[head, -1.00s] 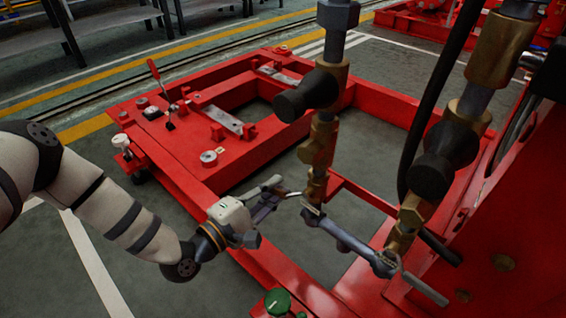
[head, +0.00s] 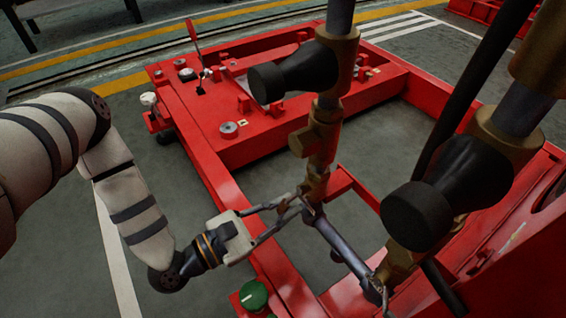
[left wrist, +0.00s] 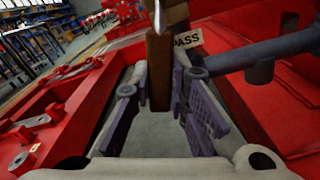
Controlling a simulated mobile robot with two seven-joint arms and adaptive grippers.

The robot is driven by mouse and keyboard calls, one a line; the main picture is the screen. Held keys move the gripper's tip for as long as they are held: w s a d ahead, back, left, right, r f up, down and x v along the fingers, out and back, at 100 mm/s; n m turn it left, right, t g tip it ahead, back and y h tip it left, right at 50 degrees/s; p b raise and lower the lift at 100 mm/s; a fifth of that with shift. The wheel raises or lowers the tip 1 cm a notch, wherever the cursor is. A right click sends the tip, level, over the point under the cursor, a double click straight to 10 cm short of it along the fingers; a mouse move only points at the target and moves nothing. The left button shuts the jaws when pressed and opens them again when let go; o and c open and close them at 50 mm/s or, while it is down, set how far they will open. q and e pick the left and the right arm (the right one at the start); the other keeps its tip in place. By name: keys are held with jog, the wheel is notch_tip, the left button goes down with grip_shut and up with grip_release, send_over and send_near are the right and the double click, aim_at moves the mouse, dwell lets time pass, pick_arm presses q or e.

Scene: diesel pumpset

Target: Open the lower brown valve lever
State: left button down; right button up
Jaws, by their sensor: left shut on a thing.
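The lower brown valve lever (left wrist: 159,80) shows as an upright brown bar in the left wrist view, between the two dark finger pads of my left gripper (left wrist: 170,105). In the head view my left gripper (head: 300,208) comes in from the left and is shut on this brown part (head: 314,187), at the lower end of the brass vertical pipe (head: 322,120). The fingers partly hide the place of contact. My right gripper is in neither view.
A grey horizontal pipe (head: 345,243) runs down to the right from the grip. Black round handles (head: 295,75) and (head: 435,200) stick out above and right. A red frame (head: 205,165) surrounds open floor. A green knob (head: 254,294) stands below.

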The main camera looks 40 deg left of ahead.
pick_arm(q)
jog(key=shift+s+d+f+n+b, duration=0.1)
jog(key=shift+s+d+n+b, duration=0.2)
jog(key=shift+d+n, duration=0.5)
jog(key=shift+s+d+f+n+b, duration=0.1)
jog(key=shift+d+n+b, duration=0.25)
jog(key=shift+n, duration=0.75)
jog(key=c, duration=1.5)
grip_release()
jog(key=v, duration=1.2)
jog(key=shift+r, duration=0.1)
